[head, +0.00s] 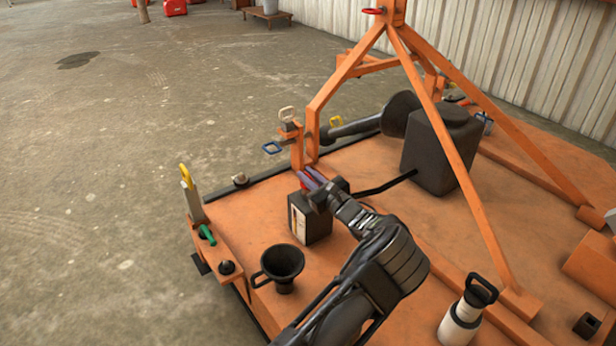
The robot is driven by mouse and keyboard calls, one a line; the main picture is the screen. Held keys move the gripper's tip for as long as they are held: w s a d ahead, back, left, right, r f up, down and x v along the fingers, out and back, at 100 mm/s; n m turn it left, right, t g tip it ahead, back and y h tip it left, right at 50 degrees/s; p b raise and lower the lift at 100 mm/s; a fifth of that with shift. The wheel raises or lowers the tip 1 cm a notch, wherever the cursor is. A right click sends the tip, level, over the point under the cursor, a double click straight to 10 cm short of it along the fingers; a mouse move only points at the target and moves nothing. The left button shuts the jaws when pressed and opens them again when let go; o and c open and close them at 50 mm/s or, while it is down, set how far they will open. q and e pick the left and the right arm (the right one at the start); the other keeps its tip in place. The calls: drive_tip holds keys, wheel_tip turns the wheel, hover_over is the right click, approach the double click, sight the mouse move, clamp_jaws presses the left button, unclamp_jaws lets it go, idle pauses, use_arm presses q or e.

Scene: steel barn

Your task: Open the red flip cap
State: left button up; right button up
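A dark box-shaped gearbox (308,222) with a pale label on its front stands on the orange deck. A small patch of red, which looks like the flip cap (304,186), shows at its top beside my fingers. The fingers and wrist hide most of the box's top and much of the cap. I cannot tell whether the fingers touch the cap, how far the cap is open, or how wide the fingers are. My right gripper is not in view.
A black funnel (283,266) stands near the deck's front edge. Orange frame bars (470,190) rise behind and to the right. A dark tank (440,150) sits behind the box. A white bottle with a black handle (462,318) stands at lower right. Open concrete floor lies left.

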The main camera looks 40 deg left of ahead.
use_arm(q)
clamp_jaws()
drive_tip(key=shift+w+d, duration=0.1)
idle(0.9)
drive_tip(key=shift+r, duration=0.15)
